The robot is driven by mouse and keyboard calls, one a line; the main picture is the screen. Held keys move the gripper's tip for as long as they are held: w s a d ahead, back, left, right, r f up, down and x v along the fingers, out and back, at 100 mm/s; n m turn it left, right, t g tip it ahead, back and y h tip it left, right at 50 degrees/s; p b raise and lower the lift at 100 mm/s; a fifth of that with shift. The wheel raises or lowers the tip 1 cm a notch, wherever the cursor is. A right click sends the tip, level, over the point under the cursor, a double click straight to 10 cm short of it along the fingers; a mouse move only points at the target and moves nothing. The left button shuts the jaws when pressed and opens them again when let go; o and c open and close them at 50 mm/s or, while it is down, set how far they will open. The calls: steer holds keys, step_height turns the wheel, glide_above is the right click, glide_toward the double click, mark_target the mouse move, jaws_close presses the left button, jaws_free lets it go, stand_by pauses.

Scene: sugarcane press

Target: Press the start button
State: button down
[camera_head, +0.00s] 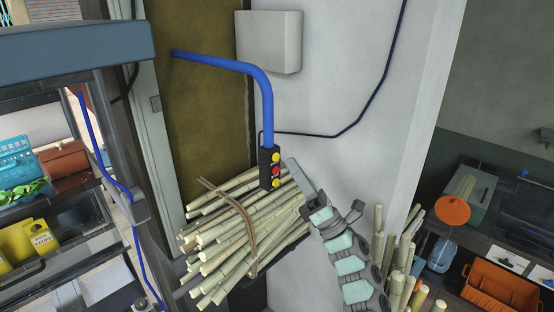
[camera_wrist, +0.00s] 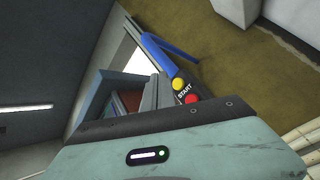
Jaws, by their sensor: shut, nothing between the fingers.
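A dark control box (camera_head: 265,168) hangs at the lower end of a bent blue pipe (camera_head: 266,100). Its face has a yellow button (camera_head: 276,157) at the top, a red button (camera_head: 276,171) in the middle and another yellow one (camera_head: 276,183) at the bottom. In the wrist view, the word START shows between a yellow button (camera_wrist: 178,84) and a red button (camera_wrist: 192,99). My gripper (camera_head: 291,163) is shut and empty, just right of the box. In the head view its tip appears near the buttons; I cannot tell whether it touches any.
A tied bundle of cane (camera_head: 235,235) lies just below the box. More cane (camera_head: 400,260) stands upright at the right of my arm. A white wall box (camera_head: 270,41) is above, and a grey frame (camera_head: 120,150) stands at the left. Bare wall lies right of the pipe.

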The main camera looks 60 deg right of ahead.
steer(key=shift+w+d+f+b, duration=0.15)
steer(key=shift+w+b, duration=0.2)
steer(key=shift+w, duration=0.35)
steer(key=shift+w+d+b, duration=0.1)
steer(key=shift+w+b, duration=0.1)
steer(key=shift+b, duration=0.4)
stand_by(1.2)
steer(key=shift+w, duration=0.2)
steer(key=shift+w+d+b, duration=0.15)
steer(key=shift+w+b, duration=0.3)
steer(key=shift+b, duration=0.45)
stand_by(0.6)
steer(key=shift+s+a+b, duration=0.25)
steer(key=shift+s+b, duration=0.3)
steer(key=shift+s, duration=0.3)
